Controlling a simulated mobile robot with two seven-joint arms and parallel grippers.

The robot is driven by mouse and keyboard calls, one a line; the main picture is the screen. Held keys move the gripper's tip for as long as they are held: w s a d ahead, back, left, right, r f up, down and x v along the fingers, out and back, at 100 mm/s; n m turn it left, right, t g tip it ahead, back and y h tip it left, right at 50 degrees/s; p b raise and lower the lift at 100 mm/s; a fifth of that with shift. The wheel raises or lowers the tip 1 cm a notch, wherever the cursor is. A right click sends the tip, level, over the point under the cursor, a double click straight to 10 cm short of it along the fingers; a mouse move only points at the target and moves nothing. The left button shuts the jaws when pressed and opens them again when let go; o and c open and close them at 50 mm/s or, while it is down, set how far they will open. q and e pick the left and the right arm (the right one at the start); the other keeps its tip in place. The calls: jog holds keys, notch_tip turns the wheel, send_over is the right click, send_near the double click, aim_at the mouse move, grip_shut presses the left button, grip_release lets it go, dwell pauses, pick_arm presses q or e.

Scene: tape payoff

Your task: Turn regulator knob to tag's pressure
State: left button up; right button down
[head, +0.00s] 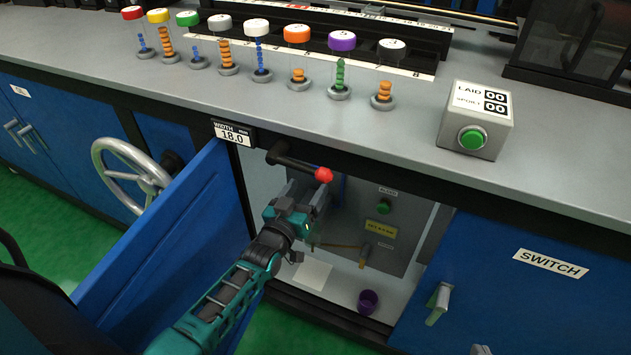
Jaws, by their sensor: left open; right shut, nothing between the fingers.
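The open cabinet bay under the counter holds a grey panel (385,205) with a green button (384,208). A yellow tag (379,231) is fixed on the panel; its print is too small to read surely. My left gripper (306,226) is inside the bay at the panel's left side, its jaws open. I cannot make out the regulator knob or a gauge; my gripper and wrist cover that part of the panel. A black lever with a red end (323,174) sticks out above my gripper. My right gripper is not in view.
The blue door (165,245) stands open left of my arm. A purple cup (368,301) and a white sheet (312,274) lie on the bay floor. The counter edge overhangs the bay. A closed door marked SWITCH (550,264) is at the right.

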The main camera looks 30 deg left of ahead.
pick_arm(q)
jog(key=w+b, duration=0.1)
jog(key=w, duration=0.3)
jog(key=shift+w+a+f, duration=0.1)
jog(key=shift+w, duration=0.65)
pick_arm(e)
jog(key=shift+w+a, duration=0.35)
jog(key=shift+a, duration=0.2)
pick_arm(q)
jog(key=shift+c, duration=0.2)
jog(key=c, duration=1)
pick_arm(e)
jog(key=shift+s+d+f, duration=0.2)
jog(key=shift+f, duration=0.05)
